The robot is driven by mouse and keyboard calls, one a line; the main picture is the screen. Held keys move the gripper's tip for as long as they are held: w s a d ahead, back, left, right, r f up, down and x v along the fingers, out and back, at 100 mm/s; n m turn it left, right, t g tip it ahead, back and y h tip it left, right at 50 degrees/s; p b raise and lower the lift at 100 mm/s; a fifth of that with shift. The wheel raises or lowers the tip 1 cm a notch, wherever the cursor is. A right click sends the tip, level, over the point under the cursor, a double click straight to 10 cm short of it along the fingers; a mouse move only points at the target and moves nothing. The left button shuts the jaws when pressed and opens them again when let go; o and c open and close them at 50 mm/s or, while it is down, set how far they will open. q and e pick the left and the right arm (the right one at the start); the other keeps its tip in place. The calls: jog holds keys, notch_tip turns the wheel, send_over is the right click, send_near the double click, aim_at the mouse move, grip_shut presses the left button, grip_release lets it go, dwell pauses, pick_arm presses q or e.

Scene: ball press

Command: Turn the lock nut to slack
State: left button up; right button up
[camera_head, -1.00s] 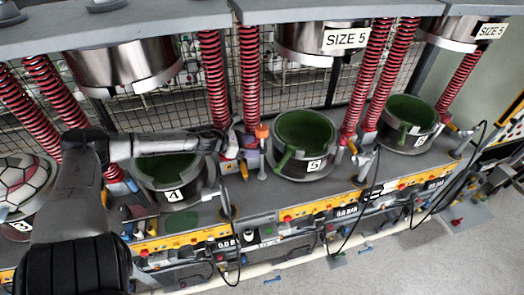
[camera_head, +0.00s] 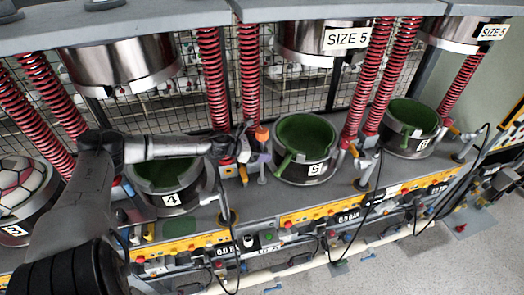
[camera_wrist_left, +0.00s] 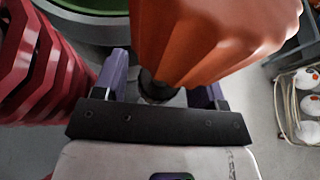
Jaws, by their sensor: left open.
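An orange fluted knob (camera_head: 262,134), which looks like the lock nut, stands on a post between press stations 4 and 5. It fills the upper middle of the left wrist view (camera_wrist_left: 210,40), with a dark stem below it. My left gripper (camera_head: 256,148) is at the knob, its arm reaching across station 4. In the left wrist view the purple fingers of the open gripper (camera_wrist_left: 163,82) are spread, one on each side of the stem. I cannot tell whether they touch it. My right gripper is not in view.
Red springs (camera_head: 213,80) rise close behind the knob. Green-lined cups marked 4 (camera_head: 172,200) and 5 (camera_head: 314,170) stand on either side, under metal press heads (camera_head: 120,62). A yellow control strip (camera_head: 300,215) and hanging cables run along the front edge.

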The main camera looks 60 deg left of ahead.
pick_arm(q)
jog(key=c, duration=0.9)
jog(key=shift+r+n+y+p, duration=0.15)
jog(key=shift+n+y+p, duration=0.15)
jog(key=shift+p, duration=0.35)
jog(key=n+g+y+p, duration=0.1)
jog(key=n+y+p, duration=0.4)
jog(key=p, duration=0.2)
jog(key=n+g+y+p, duration=0.1)
jog(key=n+y+p, duration=0.4)
jog(key=y+p, duration=0.1)
jog(key=shift+w+d+r+p, duration=0.1)
jog(key=shift+d+r+p, duration=0.1)
jog(key=shift+p, duration=0.55)
jog(key=n+g+y+p, duration=0.2)
jog(key=n+g+y, duration=0.1)
jog(key=shift+a+f+n+p, duration=0.1)
jog(key=shift+f+n+p, duration=0.05)
jog(key=shift+n+p, duration=0.2)
jog(key=shift+f+n+g+y+p, duration=0.1)
jog(key=shift+n+g+y+p, duration=0.4)
jog(key=shift+n+g, duration=0.65)
jog(key=shift+n+g+y, duration=0.5)
jog(key=shift+n+g, duration=0.1)
jog(key=shift+g, duration=0.15)
jog(key=shift+a, duration=0.1)
jog(key=shift+f, duration=0.1)
